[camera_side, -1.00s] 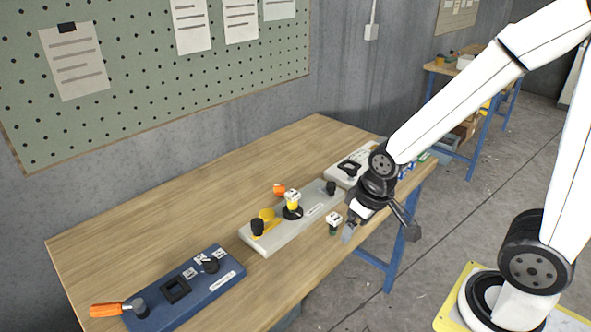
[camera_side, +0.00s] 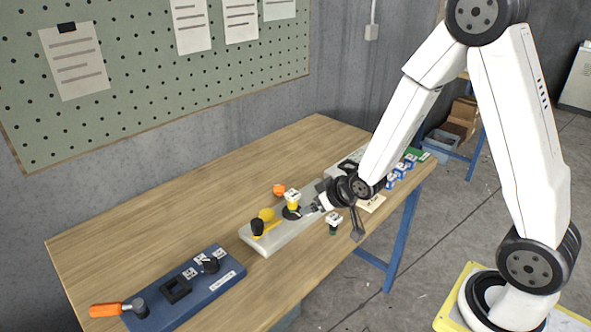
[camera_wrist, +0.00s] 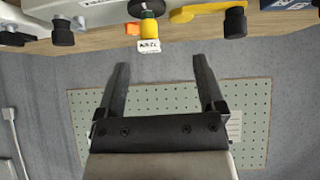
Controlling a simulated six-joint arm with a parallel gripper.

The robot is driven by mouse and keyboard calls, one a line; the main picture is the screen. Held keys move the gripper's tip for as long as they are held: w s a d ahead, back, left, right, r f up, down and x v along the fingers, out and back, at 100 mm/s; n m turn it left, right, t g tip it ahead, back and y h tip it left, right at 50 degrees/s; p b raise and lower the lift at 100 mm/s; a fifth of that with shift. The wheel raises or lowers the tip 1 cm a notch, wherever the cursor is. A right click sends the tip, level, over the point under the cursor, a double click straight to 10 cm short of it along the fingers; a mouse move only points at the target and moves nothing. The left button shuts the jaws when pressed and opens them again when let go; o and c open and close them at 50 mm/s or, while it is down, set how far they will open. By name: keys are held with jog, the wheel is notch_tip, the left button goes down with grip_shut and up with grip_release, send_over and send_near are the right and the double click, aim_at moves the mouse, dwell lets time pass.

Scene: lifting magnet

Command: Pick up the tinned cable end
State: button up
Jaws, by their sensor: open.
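I cannot tell for certain which thing is the tinned cable end; no label is readable enough. A yellow piece with a white tag (camera_side: 292,197) stands upright on a black round seat on the grey board (camera_side: 272,239). It also shows in the wrist view (camera_wrist: 149,29), beyond the gap between my fingers. A small dark green piece with a white tag (camera_side: 334,226) stands on the table in front of the board. My gripper (camera_side: 306,211) is open and empty, lying nearly level close to the yellow piece; in the wrist view its fingers (camera_wrist: 161,68) are spread apart.
The grey board also carries black knobs and a yellow lever (camera_side: 267,229). An orange knob (camera_side: 279,189) sits behind it. Several blue tagged blocks (camera_side: 391,180) stand at the right.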

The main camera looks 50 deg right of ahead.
aim_at(294, 195)
jog(key=shift+w+d+f+t, duration=0.35)
jog(key=shift+w+t, duration=0.4)
jog(key=shift+w, duration=0.05)
jog(key=shift+w+d+f+t, duration=0.35)
jog(key=shift+w+t, duration=0.35)
jog(key=shift+w, duration=0.05)
jog(key=shift+w+d+f+t, duration=0.35)
jog(key=shift+w+t, duration=0.4)
jog(key=shift+w, duration=0.05)
jog(key=shift+x, duration=1.35)
jog(key=shift+w, duration=0.1)
jog(key=shift+x, duration=2.45)
jog(key=shift+c, duration=0.2)
grip_shut()
